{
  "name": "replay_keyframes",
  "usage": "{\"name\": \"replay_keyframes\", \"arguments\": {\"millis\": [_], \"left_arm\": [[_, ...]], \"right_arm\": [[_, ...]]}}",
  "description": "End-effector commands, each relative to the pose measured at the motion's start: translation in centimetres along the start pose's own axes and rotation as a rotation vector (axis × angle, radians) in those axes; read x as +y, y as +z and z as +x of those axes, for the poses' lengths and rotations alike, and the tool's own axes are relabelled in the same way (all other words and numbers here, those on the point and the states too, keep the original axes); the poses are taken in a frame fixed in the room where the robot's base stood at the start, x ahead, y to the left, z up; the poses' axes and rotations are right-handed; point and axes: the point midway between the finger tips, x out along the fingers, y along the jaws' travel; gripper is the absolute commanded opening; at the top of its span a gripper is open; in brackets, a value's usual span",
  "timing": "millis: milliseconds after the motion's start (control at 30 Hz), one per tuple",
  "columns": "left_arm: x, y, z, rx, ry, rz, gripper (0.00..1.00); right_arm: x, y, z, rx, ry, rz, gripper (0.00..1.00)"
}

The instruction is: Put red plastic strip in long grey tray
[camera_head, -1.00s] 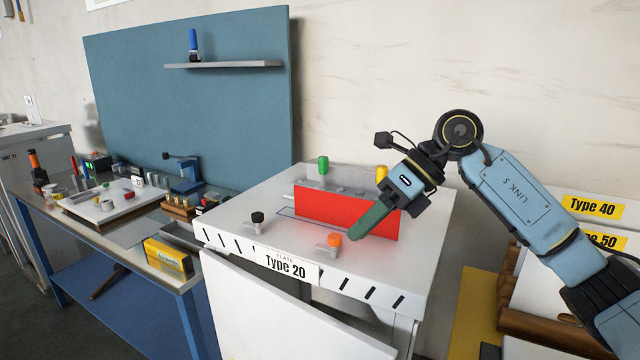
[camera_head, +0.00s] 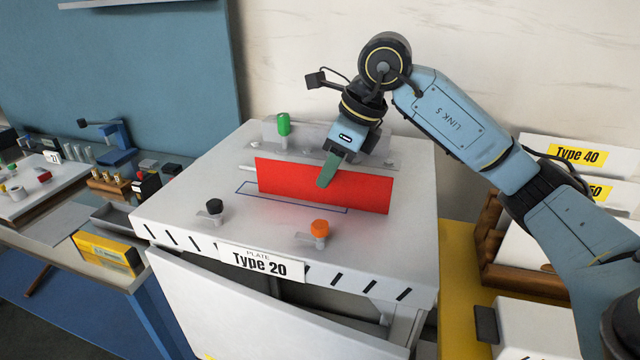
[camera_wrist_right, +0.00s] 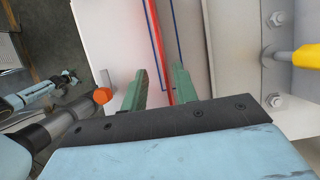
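The red plastic strip (camera_head: 285,184) stands upright on edge on the white Type 20 plate table. In the right wrist view the open green fingers (camera_wrist_right: 160,90) stand on either side of the strip's thin red edge (camera_wrist_right: 154,35), with visible gaps. A long grey tray (camera_head: 117,219) lies on the workbench at left, behind a yellow box and partly hidden by it. In the right wrist view a light blue arm of mine shows at the left; its gripper's state is unclear.
Green (camera_head: 284,123), black (camera_head: 214,206) and orange (camera_head: 320,227) knobs stand around the strip. A clear-looking rail (camera_head: 400,155) lies behind it. The yellow box (camera_head: 105,252) is at the bench's front edge. Wooden racks (camera_head: 520,280) stand at right.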

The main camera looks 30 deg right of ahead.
Motion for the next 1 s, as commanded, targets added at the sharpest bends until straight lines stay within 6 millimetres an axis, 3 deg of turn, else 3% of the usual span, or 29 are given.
{"name": "replay_keyframes", "arguments": {"millis": [100, 333, 633, 867, 1000], "left_arm": [[-0.2, -1.5, -0.5, 0.023, -0.002, 0.001, 1.0], [-0.1, -0.8, -1.1, 0.012, -0.001, 0.001, 1.0], [0.1, 0.2, -1.1, -0.004, 0.001, 0.001, 1.0], [0.0, 0.1, -1.1, -0.004, 0.001, 0.001, 1.0], [0.0, 0.1, -1.1, -0.003, 0.001, 0.001, 1.0]], "right_arm": [[-0.2, 0.4, 1.3, 0.003, 0.005, 0.002, 0.29], [-0.6, 0.8, 4.5, 0.002, 0.003, 0.001, 0.29], [-0.6, 0.8, 5.0, 0.0, 0.001, 0.0, 0.29], [-0.6, 0.8, 5.0, 0.0, 0.001, 0.0, 0.0], [-0.6, 0.8, 5.0, 0.0, 0.001, 0.0, 0.0]]}}
